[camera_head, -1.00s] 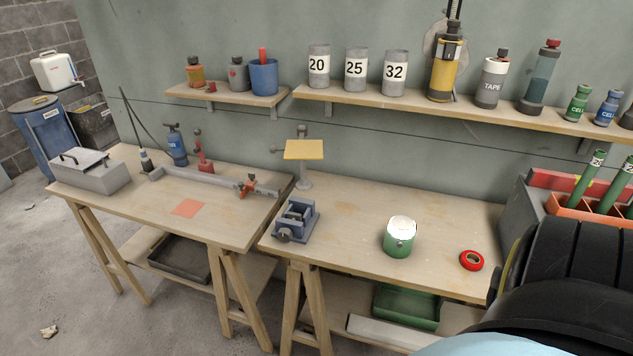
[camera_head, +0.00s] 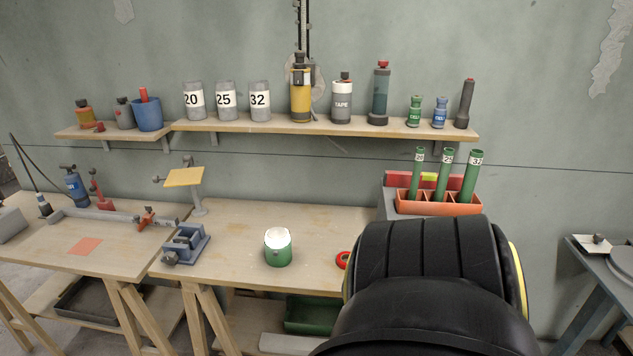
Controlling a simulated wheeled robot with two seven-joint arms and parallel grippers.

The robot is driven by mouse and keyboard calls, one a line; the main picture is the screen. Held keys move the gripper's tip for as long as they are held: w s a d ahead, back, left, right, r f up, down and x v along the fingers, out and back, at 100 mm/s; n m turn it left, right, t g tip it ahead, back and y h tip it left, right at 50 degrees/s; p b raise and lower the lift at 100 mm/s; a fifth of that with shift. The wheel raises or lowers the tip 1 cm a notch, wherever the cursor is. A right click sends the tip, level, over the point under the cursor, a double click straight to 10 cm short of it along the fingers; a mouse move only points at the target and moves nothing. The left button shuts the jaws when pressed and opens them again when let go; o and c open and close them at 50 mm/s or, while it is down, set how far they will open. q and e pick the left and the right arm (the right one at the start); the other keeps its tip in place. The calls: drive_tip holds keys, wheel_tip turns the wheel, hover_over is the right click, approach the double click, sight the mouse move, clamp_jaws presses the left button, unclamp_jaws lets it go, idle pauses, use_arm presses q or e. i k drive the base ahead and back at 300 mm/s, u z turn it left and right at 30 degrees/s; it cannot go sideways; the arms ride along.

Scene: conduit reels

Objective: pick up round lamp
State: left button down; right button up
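The round lamp appears to be the short green cylinder with a bright white top (camera_head: 278,247), standing upright on the right workbench (camera_head: 235,228). It is in full view, left of a red tape roll (camera_head: 343,260), with nothing touching it. Neither of my grippers is in view. A large black part of my arm fills the lower right and hides the bench's right end and part of the tape roll.
A blue-grey vise (camera_head: 186,243) stands left of the lamp. An orange tray (camera_head: 440,204) holds green tubes behind my arm. A wall shelf (camera_head: 280,124) carries cans, bottles and a dark flashlight (camera_head: 465,104). Bench surface around the lamp is clear.

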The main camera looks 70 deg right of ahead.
sight(278, 239)
drive_tip(key=k, duration=0.4)
drive_tip(key=z, duration=0.8)
